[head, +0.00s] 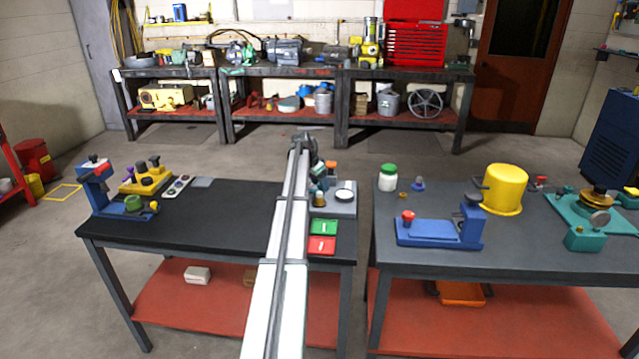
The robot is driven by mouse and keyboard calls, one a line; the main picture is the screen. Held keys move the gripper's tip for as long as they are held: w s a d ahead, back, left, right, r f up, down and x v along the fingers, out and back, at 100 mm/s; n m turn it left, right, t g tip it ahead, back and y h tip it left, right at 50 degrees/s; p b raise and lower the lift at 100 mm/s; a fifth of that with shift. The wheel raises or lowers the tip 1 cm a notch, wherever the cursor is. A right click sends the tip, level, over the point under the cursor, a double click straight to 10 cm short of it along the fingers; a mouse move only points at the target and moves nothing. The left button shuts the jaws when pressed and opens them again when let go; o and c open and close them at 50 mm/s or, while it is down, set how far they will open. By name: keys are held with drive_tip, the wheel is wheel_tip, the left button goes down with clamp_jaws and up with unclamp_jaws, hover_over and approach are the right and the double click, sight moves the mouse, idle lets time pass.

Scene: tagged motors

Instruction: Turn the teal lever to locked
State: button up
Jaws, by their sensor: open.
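A teal fixture (610,213) stands at the right end of the right table. It carries stacked brass-coloured discs (597,197), a pale round disc and a teal block at its front. I cannot make out for sure which part is the teal lever or how it is set. My gripper (310,150) is at the far end of my outstretched arm, over the back right of the left table. It is small and dark in the view, open, and far to the left of the teal fixture. I see nothing held in it.
The right table (520,255) also bears a yellow pot (504,190), a blue fixture with a red knob (440,230) and a green-lidded jar (388,177). The left table (215,235) has a clear middle. A gap separates the tables. Green (323,228) and red (321,246) plates lie right of my arm.

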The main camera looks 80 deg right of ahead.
drive_tip(key=c, duration=1)
drive_tip(key=shift+c, duration=0.2)
drive_tip(key=shift+n, duration=0.3)
drive_tip(key=n, duration=0.1)
drive_tip(key=n+t, duration=0.1)
drive_tip(key=n, duration=0.1)
drive_tip(key=shift+s+a+h, duration=0.15)
drive_tip(key=shift+h, duration=0.25)
drive_tip(key=n+t, duration=0.1)
drive_tip(key=n, duration=0.1)
drive_tip(key=n+t, duration=0.1)
drive_tip(key=n, duration=0.2)
drive_tip(key=shift+s+h, duration=0.2)
drive_tip(key=shift+h, duration=0.1)
drive_tip(key=n+t, duration=0.2)
drive_tip(key=n, duration=0.2)
drive_tip(key=shift+s+n, duration=0.15)
drive_tip(key=shift+n, duration=0.25)
drive_tip(key=shift+s+n+t+y, duration=0.1)
drive_tip(key=shift+n+t+y, duration=0.25)
drive_tip(key=shift+n, duration=0.75)
drive_tip(key=shift+n+t+y, duration=0.25)
drive_tip(key=shift+n+y, duration=0.1)
drive_tip(key=shift+n, duration=0.75)
